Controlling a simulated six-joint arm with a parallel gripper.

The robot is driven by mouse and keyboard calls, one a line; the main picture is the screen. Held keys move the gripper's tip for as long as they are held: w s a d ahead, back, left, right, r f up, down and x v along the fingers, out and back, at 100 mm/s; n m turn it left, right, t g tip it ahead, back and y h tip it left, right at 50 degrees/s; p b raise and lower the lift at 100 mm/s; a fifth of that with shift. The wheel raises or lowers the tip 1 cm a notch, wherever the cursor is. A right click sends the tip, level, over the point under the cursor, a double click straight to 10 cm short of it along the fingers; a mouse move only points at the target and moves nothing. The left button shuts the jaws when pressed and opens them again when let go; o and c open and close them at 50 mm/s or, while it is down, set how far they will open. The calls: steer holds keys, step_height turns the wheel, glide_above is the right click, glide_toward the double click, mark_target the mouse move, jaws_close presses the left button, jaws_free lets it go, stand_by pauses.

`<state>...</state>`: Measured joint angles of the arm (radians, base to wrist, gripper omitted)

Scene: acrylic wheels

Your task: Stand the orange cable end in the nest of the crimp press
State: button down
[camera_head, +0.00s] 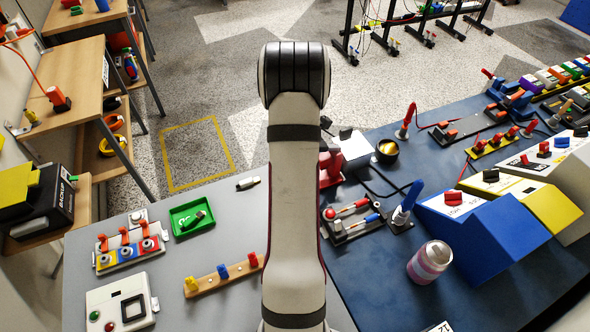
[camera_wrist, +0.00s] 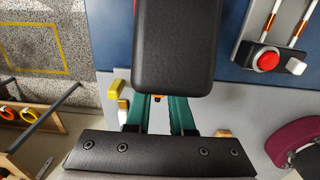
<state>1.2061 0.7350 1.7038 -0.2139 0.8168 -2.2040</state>
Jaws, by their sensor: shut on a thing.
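In the head view my arm hides the gripper. A red and white device (camera_head: 352,147) shows just right of the arm.
A wooden rack (camera_head: 222,279) with coloured pegs and a green tray (camera_head: 184,223) stand left of my arm. A striped can (camera_head: 429,262), a blue sloped box (camera_head: 490,237) and a black cup (camera_head: 387,149) stand on the right. The holder's red button (camera_wrist: 266,61) shows in the wrist view.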

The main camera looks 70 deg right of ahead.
steer(key=shift+f, duration=0.85)
stand_by(1.6)
steer(key=c, duration=0.7)
jaws_free()
step_height(320, 180, up, 16)
steer(key=shift+f, duration=0.1)
